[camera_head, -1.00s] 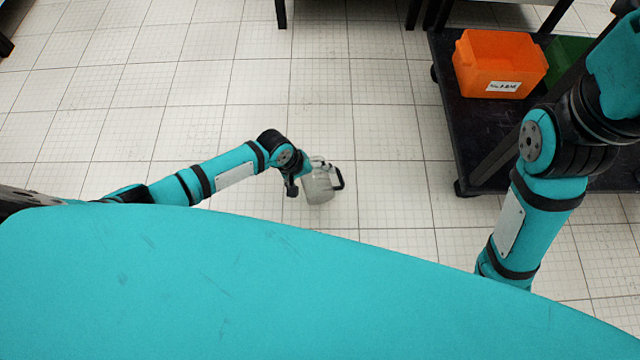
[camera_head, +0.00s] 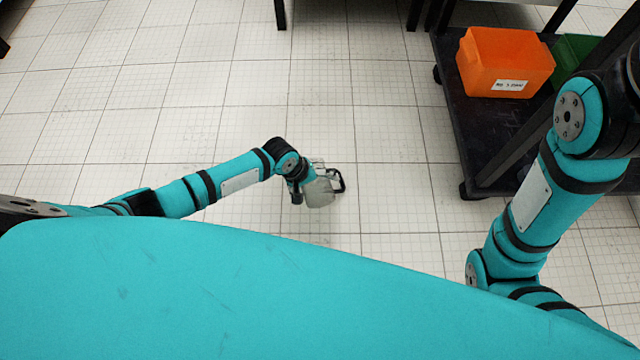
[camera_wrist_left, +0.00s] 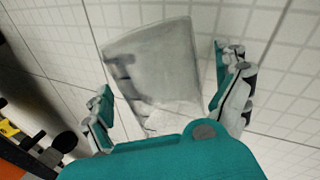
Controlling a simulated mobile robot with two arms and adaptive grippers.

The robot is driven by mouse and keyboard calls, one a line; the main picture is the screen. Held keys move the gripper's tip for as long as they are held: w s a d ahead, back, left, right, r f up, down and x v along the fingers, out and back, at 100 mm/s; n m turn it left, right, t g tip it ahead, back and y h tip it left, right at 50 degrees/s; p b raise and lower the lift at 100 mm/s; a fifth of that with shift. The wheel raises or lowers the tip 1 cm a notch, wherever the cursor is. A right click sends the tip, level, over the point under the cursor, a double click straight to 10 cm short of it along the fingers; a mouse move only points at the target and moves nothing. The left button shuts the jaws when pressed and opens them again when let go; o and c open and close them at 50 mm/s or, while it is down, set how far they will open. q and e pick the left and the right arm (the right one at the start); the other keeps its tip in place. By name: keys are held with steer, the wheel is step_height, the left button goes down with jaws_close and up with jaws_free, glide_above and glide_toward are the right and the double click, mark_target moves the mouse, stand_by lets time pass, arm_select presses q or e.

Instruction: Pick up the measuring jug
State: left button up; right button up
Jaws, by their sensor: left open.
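The measuring jug (camera_head: 320,193) is a translucent grey vessel with a dark handle on its right side in the head view. It shows below the end of my left arm, over the tiled floor. I cannot tell whether it rests on the floor. My left gripper (camera_head: 309,180) is at the jug and partly hidden by it. In the left wrist view the jug (camera_wrist_left: 155,70) lies tilted between the two spread fingers of my left gripper (camera_wrist_left: 162,78). A gap shows between the jug and the right finger. My right gripper is out of view.
A black cart (camera_head: 478,125) stands at the right with an orange bin (camera_head: 500,60) and a green bin (camera_head: 575,50) on it. Dark table legs (camera_head: 280,14) show at the top. The tiled floor (camera_head: 180,90) around the jug is clear.

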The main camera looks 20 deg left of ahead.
arm_select(q)
steer(key=shift+f, duration=0.15)
steer(key=c, duration=1.3)
steer(key=shift+c, duration=0.2)
